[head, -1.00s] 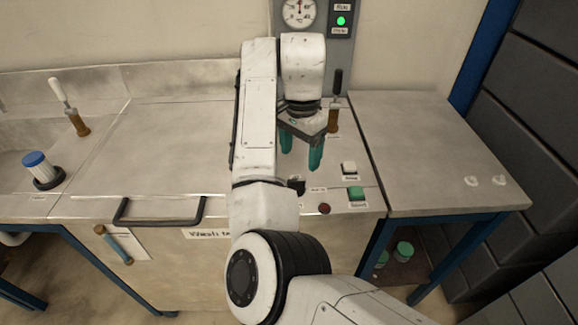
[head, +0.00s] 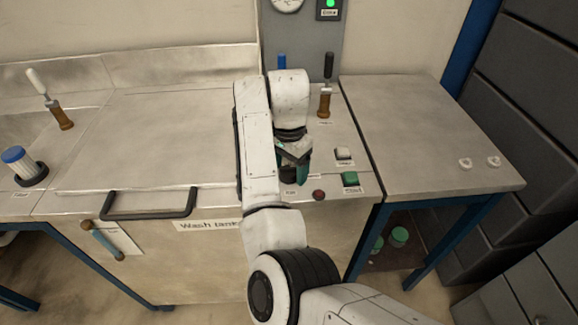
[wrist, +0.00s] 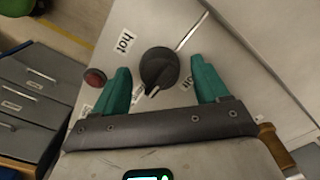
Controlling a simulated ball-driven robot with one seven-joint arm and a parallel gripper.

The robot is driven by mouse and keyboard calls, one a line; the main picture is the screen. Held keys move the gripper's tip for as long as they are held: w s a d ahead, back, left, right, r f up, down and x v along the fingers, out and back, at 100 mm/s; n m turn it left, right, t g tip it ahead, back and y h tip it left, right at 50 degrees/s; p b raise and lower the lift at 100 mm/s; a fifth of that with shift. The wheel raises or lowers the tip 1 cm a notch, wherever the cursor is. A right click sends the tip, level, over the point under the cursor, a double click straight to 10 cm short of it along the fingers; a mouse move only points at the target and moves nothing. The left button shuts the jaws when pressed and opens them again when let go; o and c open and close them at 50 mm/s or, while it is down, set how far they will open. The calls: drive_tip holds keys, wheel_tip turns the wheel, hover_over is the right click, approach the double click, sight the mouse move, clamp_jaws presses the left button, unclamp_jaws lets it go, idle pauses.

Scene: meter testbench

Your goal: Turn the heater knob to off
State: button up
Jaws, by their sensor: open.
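The heater knob (wrist: 158,68) is a round black knob with a pale pointer line. It sits on the metal bench top, with a "hot" label (wrist: 125,42) beside it in the wrist view. The pointer is toward the lower left in that view, and another label is partly covered by a finger. My gripper (wrist: 161,88) has green fingers standing apart on both sides of the knob, with visible gaps. In the head view my gripper (head: 295,178) is low over the bench front, and the knob is mostly hidden there.
A red button (head: 319,195), a green button (head: 350,179) and a white switch (head: 343,153) lie right of my gripper. A black-handled valve (head: 326,88) stands behind. The wash tank lid (head: 160,140) with its black handle (head: 150,203) is left. The right-hand table is mostly clear.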

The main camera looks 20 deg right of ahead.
drive_tip(key=shift+c, duration=0.2)
drive_tip(key=c, duration=1)
